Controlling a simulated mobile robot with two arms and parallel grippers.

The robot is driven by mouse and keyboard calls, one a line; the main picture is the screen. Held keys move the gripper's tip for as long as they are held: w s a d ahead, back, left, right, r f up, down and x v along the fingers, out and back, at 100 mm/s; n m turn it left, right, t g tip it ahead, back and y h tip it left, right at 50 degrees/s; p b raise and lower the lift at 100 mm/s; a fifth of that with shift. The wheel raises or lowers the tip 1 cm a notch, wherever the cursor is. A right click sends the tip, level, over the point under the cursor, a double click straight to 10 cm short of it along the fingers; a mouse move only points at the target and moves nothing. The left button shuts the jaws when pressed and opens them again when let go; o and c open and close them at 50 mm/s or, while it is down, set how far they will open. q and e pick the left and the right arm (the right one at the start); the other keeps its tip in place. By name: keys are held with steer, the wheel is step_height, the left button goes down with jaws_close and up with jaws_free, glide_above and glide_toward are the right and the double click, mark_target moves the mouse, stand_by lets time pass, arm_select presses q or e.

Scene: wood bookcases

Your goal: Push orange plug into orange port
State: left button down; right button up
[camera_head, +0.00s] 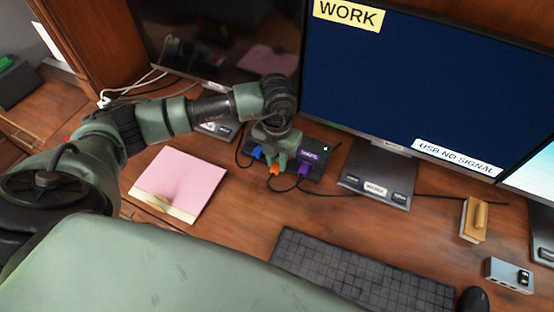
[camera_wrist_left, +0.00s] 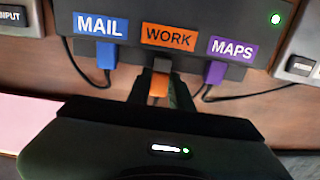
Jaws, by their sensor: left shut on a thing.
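The orange plug (camera_wrist_left: 158,86) is between the fingers of my left gripper (camera_wrist_left: 160,98), just below the orange WORK label (camera_wrist_left: 168,38). The plug also shows in the head view (camera_head: 274,170), with its cable running down. My left gripper (camera_head: 274,160) is shut on it from above, at the front of the dark hub (camera_head: 318,168). The orange port lies under the WORK label; the plug's tip is at the hub's front face, and I cannot tell how deep it sits. A blue plug (camera_wrist_left: 106,54) and a purple plug (camera_wrist_left: 214,72) are in the hub on either side. My right gripper is not in view.
A pink note pad (camera_head: 180,184) lies left of the hub. A keyboard (camera_head: 360,272) and a mouse (camera_head: 473,300) are in front. The WORK monitor (camera_head: 420,90) stands behind, its base (camera_head: 376,184) right of the hub. A wooden block (camera_head: 474,222) is at the right.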

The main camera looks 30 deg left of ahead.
arm_select(q)
steer(key=shift+w+b, duration=0.3)
steer(key=shift+w, duration=0.2)
steer(key=shift+w+b, duration=0.55)
steer(key=shift+w, duration=0.4)
steer(key=c, duration=1.2)
jaws_free()
steer(key=shift+a, duration=0.1)
steer(key=shift+r, duration=0.1)
step_height(320, 180, up, 8)
steer(key=shift+f+b, duration=0.15)
steer(key=shift+b, duration=0.25)
steer(key=shift+s, duration=0.1)
